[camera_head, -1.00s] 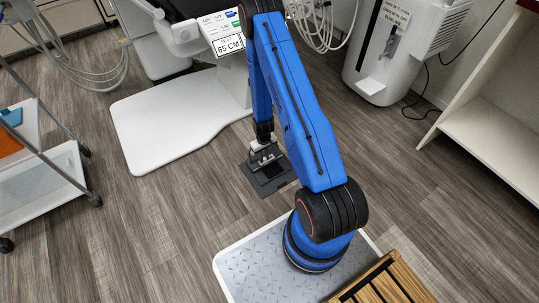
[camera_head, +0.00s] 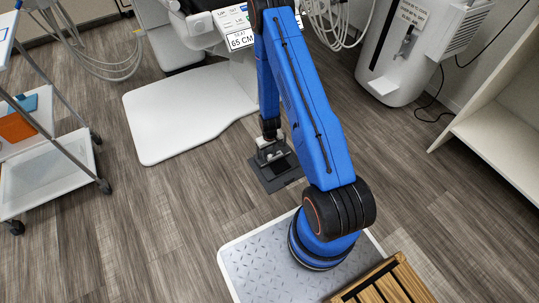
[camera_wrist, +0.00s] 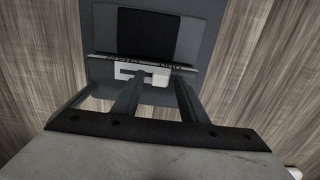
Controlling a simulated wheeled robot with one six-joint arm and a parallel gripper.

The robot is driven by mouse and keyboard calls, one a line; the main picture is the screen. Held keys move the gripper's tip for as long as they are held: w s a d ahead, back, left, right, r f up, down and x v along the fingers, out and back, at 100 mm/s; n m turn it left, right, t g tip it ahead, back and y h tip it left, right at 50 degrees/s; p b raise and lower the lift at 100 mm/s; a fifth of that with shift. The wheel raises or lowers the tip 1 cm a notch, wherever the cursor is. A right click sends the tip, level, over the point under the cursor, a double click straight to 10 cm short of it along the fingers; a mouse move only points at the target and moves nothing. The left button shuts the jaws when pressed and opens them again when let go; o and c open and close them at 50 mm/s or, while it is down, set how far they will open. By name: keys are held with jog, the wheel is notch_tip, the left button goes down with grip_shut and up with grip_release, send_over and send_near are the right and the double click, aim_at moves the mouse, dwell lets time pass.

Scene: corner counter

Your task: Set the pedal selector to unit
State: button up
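The pedal unit (camera_head: 281,184) lies on the floor as a dark grey plate, partly hidden behind my arm and gripper. In the wrist view the pedal plate (camera_wrist: 210,22) shows a black pad at the top. Below the pad is a pale selector plate (camera_wrist: 157,78) with a slot; the lettering above it is too small to read. My gripper (camera_wrist: 161,78) is over this plate, its two dark fingers apart, with their tips at or just above it. In the head view my gripper (camera_head: 270,150) is low over the pedal's far side. Whether a finger touches the selector is unclear.
A white chair base (camera_head: 185,118) stands behind and left of the pedal. A trolley (camera_head: 45,170) is at the left. A white tank unit (camera_head: 385,75) and an open shelf (camera_head: 500,130) are at the right. Wooden floor is bare around the pedal.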

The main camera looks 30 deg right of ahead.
notch_tip(320, 180, up, 17)
dwell(0.8)
dwell(0.4)
notch_tip(320, 180, up, 17)
jog(key=t, duration=0.1)
send_over(270, 156)
jog(key=a, duration=0.2)
jog(key=s+a+r+t, duration=0.1)
jog(key=s+a+r, duration=0.15)
jog(key=r, duration=0.55)
jog(key=s+a+r, duration=0.1)
jog(key=s+r, duration=0.2)
jog(key=r, duration=0.4)
jog(key=s+a+r+t, duration=0.1)
jog(key=s+r, duration=0.7)
jog(key=s, duration=0.4)
jog(key=s+a+r+t, duration=0.1)
jog(key=s+a+r, duration=0.1)
jog(key=s+r, duration=0.7)
jog(key=s, duration=0.3)
jog(key=shift+s+a+r+t, duration=0.2)
jog(key=shift+a+t, duration=0.1)
jog(key=shift+t, duration=0.1)
